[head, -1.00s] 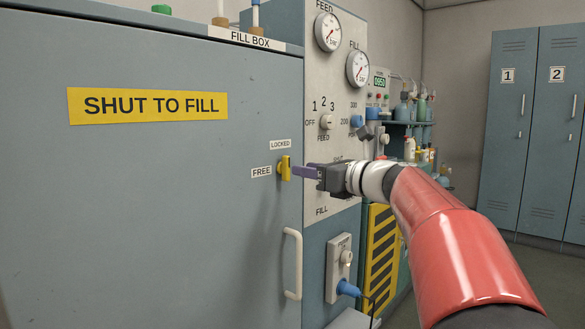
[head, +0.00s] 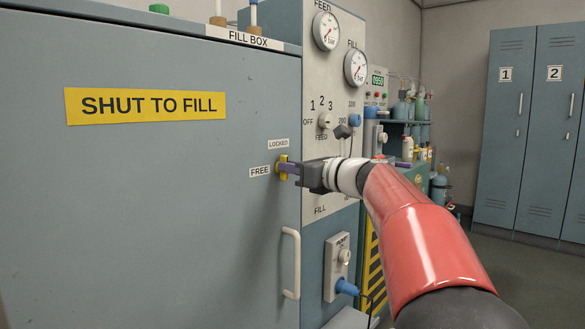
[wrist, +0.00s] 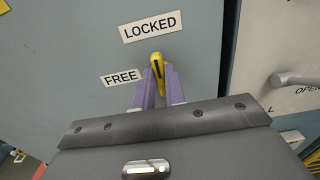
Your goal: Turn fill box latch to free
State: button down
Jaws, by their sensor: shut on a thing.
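The fill box (head: 150,200) is a large grey-blue cabinet with a yellow "SHUT TO FILL" sign. Its small yellow latch (head: 282,168) is on the door near the right edge, beside the LOCKED and FREE labels. In the wrist view the latch (wrist: 157,66) points up toward the LOCKED label (wrist: 150,26), with the FREE label (wrist: 123,78) to its left. My gripper (head: 288,168) has its purple fingers on either side of the latch and is shut on it. The fingers (wrist: 157,84) hide the latch's lower part in the wrist view.
A white door handle (head: 291,264) is below the latch. To the right is a panel with gauges (head: 326,31), knobs and a socket with a blue plug (head: 346,287). In the wrist view a grey lever (wrist: 293,79) sticks out right of my gripper. Lockers (head: 505,130) stand far right.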

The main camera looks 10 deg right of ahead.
jog(key=shift+n, duration=0.3)
jog(key=shift+s+a+f+n+b, duration=0.15)
jog(key=shift+n+b, duration=1.4)
jog(key=shift+n, duration=1.3)
jog(key=shift+w+f+n+b, duration=0.1)
jog(key=shift+n+b, duration=1.45)
jog(key=shift+n, duration=1.35)
jog(key=shift+s+a+f+n+b, duration=0.15)
jog(key=shift+n+b, duration=1.4)
jog(key=shift+n, duration=1.3)
jog(key=c, duration=1.5)
grip_release()
jog(key=shift+o, duration=0.2)
jog(key=shift+d, duration=0.1)
